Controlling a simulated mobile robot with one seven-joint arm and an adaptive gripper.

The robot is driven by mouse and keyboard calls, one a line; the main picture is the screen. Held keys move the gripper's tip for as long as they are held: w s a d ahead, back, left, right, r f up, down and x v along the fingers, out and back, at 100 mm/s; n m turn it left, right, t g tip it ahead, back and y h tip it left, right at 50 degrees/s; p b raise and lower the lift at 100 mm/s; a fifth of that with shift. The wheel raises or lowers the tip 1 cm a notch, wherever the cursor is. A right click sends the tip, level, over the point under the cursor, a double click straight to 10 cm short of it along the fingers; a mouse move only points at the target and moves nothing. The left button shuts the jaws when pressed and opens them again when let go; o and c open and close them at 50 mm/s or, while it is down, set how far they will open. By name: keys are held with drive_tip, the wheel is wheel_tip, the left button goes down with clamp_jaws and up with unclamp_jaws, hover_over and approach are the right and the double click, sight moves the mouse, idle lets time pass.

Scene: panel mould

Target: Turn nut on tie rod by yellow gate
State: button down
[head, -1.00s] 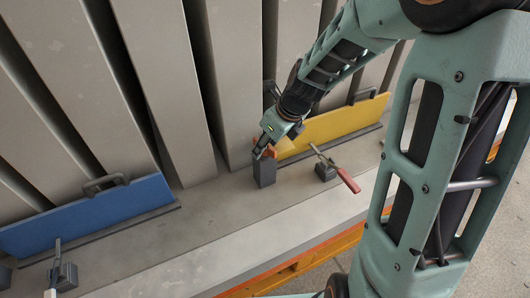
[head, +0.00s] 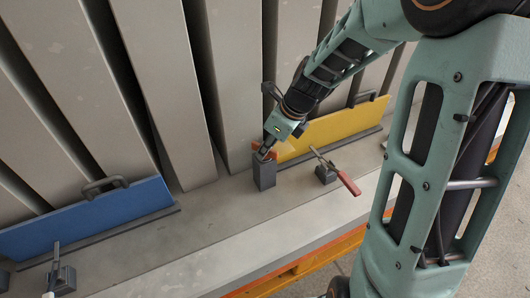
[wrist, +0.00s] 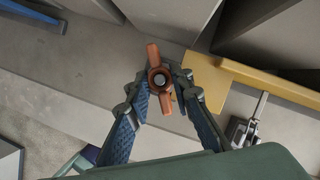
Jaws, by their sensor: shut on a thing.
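The orange-brown wing nut (wrist: 153,54) sits around the round grey end of the tie rod (wrist: 159,79) in the wrist view. Its two wings point up and down in that picture. My gripper (wrist: 162,84) is shut on the nut, one finger at each side of its hub. In the head view my gripper (head: 266,149) points down at the top of a dark grey post (head: 264,175), with a bit of orange showing beside the fingers. The yellow gate (head: 335,125) stands just behind and to the right; it also shows in the wrist view (wrist: 270,84).
A toggle clamp with a red handle (head: 348,182) stands right of the post, close to my gripper. A blue gate (head: 90,215) with another clamp (head: 62,277) is at the left. Tall grey panels (head: 150,80) rise behind.

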drive_tip(key=shift+n, duration=0.6)
drive_tip(key=shift+w+n+g+y+p, duration=0.1)
drive_tip(key=shift+n+g+y+p, duration=0.4)
drive_tip(key=shift+n, duration=1.2)
drive_tip(key=shift+g, duration=0.3)
drive_tip(key=shift+r+n+g+p, duration=0.1)
drive_tip(key=shift+n+g+p, duration=0.5)
drive_tip(key=shift+n, duration=1.2)
